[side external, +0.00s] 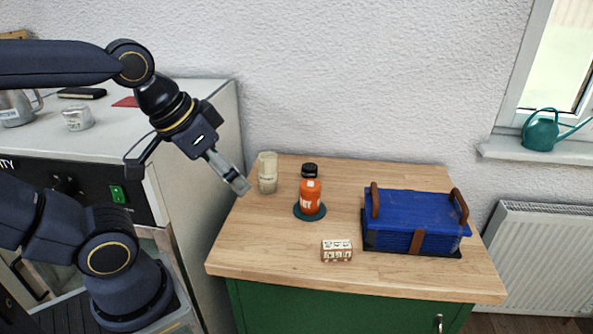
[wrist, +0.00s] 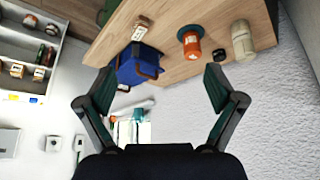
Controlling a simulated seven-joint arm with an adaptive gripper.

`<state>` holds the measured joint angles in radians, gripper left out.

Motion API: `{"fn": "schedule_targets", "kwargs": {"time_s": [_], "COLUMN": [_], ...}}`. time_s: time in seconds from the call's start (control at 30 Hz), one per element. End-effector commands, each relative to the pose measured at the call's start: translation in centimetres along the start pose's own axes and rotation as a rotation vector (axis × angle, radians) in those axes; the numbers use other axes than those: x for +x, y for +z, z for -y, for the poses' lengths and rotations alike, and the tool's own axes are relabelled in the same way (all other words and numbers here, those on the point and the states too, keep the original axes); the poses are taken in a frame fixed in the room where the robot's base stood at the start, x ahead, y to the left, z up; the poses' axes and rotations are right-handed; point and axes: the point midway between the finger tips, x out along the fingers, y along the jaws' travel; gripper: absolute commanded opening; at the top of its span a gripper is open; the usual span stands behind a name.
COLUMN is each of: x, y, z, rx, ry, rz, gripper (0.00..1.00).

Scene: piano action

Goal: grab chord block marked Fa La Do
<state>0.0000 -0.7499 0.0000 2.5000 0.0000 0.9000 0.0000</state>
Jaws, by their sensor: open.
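A small light block with brown sides and dark marks on its top (side external: 337,250) sits near the front edge of the wooden counter; its lettering is too small to read, so I cannot tell if it says Fa La Do. It also shows at the top of the wrist view (wrist: 139,31). My gripper (side external: 188,178) is above and left of the counter, well apart from the block. In the wrist view my gripper (wrist: 160,80) has its fingers spread wide with nothing between them.
A blue box with brown handles (side external: 418,215) stands right of the block. An orange jar (side external: 310,196) on a dark green disc, a small black item (side external: 309,170) and a beige cylinder (side external: 267,172) stand behind. The counter's front left is clear. Shelves (wrist: 22,85) hold several small items.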

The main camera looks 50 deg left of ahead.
Motion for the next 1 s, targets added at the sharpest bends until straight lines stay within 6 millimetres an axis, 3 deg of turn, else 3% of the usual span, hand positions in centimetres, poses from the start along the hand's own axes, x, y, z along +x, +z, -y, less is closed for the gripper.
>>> {"fn": "schedule_targets", "kwargs": {"time_s": [0.23,0.6,0.77,0.87,1.0], "x": [0.0,-0.1,-0.9,0.4,4.2], "y": [0.0,-0.1,-4.7,-7.8,-11.7], "z": [0.0,0.0,-0.8,-1.5,-2.9], "rx": [0.000,0.045,0.242,0.356,0.495], "ry": [0.000,0.000,0.001,0.012,0.054], "rz": [0.000,-0.004,-0.034,0.005,0.085], "gripper": [0.63,0.62,0.62,0.62,0.62]}}
